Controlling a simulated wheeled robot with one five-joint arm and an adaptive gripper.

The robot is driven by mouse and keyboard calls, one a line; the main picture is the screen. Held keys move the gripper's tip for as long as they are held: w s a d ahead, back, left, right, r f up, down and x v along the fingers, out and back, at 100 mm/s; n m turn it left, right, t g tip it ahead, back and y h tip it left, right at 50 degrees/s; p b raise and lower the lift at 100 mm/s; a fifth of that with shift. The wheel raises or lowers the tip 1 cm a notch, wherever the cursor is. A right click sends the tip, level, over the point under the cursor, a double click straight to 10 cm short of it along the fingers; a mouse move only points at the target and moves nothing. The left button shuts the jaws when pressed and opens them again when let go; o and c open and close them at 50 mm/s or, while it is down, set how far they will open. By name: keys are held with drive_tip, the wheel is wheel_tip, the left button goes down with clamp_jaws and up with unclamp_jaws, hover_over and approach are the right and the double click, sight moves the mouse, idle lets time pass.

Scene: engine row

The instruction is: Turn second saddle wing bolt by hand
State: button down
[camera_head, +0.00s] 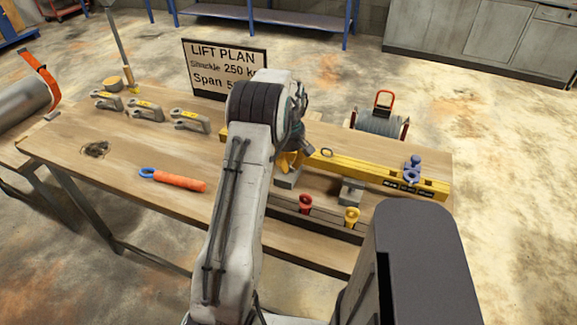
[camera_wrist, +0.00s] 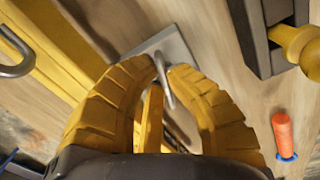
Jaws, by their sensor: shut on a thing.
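My gripper's two yellow ribbed fingers (camera_wrist: 164,74) are closed around a thin grey wing piece (camera_wrist: 165,92), which looks like the wing bolt. A grey saddle plate (camera_wrist: 177,45) lies just past the fingertips. In the head view my gripper (camera_head: 291,160) is low over the yellow spreader beam (camera_head: 385,177), above a grey saddle block (camera_head: 287,180). My arm and fingers hide most of the bolt there. The beam also shows at left in the wrist view (camera_wrist: 60,50).
Several grey shackles (camera_head: 146,111) stand on the wooden bench (camera_head: 120,150) at left, with an orange handle (camera_head: 178,182) before them. A blue shackle (camera_head: 412,170) is at the beam's right end.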

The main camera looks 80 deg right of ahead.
drive_tip(key=shift+f+n, duration=0.2)
drive_tip(key=shift+n, duration=1.3)
drive_tip(key=c, duration=1.3)
unclamp_jaws()
drive_tip(key=shift+d, duration=0.1)
drive_tip(key=shift+o, duration=0.2)
drive_tip(key=shift+r, duration=0.1)
wheel_tip(320, 180, up, 12)
